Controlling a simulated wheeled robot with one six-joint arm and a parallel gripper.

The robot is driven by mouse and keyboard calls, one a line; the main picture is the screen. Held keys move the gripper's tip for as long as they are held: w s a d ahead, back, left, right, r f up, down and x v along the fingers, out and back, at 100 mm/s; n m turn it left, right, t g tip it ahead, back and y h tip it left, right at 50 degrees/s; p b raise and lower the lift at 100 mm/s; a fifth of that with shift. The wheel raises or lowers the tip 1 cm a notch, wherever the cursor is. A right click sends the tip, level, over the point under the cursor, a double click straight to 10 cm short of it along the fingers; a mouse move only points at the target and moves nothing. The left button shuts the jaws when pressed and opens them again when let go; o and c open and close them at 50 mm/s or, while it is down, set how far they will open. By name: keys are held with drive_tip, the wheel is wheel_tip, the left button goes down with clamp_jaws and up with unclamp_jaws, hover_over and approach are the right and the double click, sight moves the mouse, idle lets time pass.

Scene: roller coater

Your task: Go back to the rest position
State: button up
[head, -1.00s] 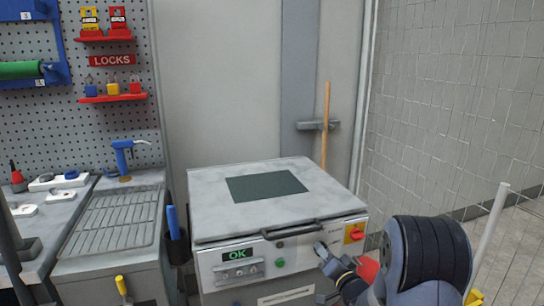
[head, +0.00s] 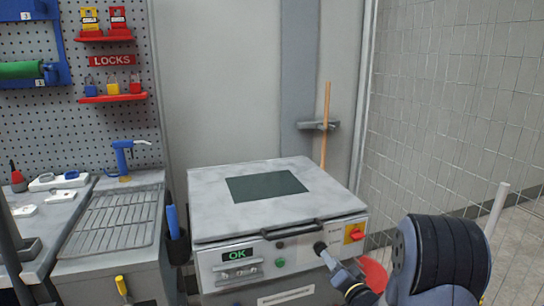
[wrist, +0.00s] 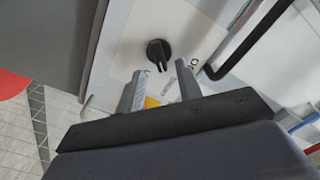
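My gripper (wrist: 160,88) is open in the wrist view, its two grey fingers apart with nothing held between them. A black rotary knob (wrist: 158,54) on the machine's white front panel lies just beyond the fingertips, apart from them. In the head view my gripper (head: 327,260) is small, just below and right of the knob (head: 320,247). My dark arm reaches in from the lower right. The roller coater (head: 280,210) has its lid down, and its display (head: 237,254) reads OK.
The lid handle (head: 292,229) juts from the machine's front and shows close by in the wrist view (wrist: 240,42). A red and yellow switch (head: 354,233) is right of the knob. A red round object (head: 374,274) is behind my arm. A broom (head: 325,130) leans at the back.

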drive_tip(key=w+a+n+p, duration=0.2)
drive_tip(key=w+n, duration=0.2)
drive_tip(key=n, duration=0.5)
drive_tip(key=v, duration=1.2)
drive_tip(key=shift+r+h, duration=0.25)
drive_tip(key=shift+h, duration=0.15)
drive_tip(key=shift+d, duration=0.1)
drive_tip(key=shift+r, duration=0.1)
